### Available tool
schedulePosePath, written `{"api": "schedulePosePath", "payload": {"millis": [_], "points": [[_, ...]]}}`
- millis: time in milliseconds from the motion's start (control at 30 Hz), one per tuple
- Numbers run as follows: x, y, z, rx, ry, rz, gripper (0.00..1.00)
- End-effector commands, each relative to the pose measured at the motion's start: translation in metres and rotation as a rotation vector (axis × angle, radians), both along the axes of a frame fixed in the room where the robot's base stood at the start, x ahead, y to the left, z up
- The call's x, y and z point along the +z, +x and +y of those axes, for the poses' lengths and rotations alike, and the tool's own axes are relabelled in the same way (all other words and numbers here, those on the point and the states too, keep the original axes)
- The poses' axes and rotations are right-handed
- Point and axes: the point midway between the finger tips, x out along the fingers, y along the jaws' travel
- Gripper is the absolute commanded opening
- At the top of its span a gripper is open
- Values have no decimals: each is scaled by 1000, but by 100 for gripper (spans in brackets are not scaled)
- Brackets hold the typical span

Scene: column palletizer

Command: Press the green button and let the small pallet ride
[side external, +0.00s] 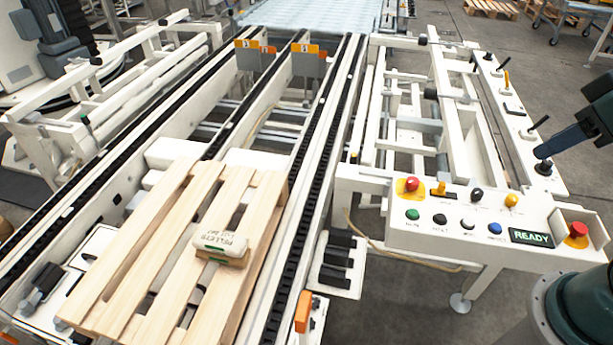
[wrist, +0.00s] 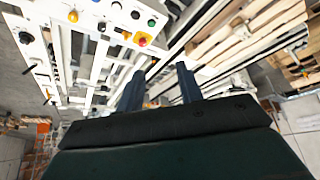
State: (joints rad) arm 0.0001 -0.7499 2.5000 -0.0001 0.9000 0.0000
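The green button (side external: 412,214) is at the left end of the front row on the white control panel (side external: 375,187). It also shows in the wrist view (wrist: 151,22), near the red knob on its yellow plate. A wooden pallet (side external: 205,190) lies on the conveyor at the front left. On it rests a pale bag (side external: 220,240) with printed lettering, on a small wooden piece (side external: 222,257). My gripper (wrist: 160,84) has its two dark fingers apart and nothing visible between them. In the side view it is at the right edge, above the panel's right side, apart from the green button.
The panel also carries black, white and blue buttons, orange switches, a red stop button (side external: 577,231) and a display (side external: 531,237) reading READY. Small levers (side external: 541,122) stand up along the right rail. Chain tracks (side external: 285,245) run away towards the back.

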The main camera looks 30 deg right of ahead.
Motion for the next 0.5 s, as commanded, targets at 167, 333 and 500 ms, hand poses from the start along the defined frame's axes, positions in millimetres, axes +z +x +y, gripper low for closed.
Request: {"api": "schedulePosePath", "payload": {"millis": [167, 333, 500], "points": [[0, 0, 0, 0, 0, 0, 1], [0, 0, 0, 0, 0, 0, 0], [0, 0, 0, 0, 0, 0, 0]]}}
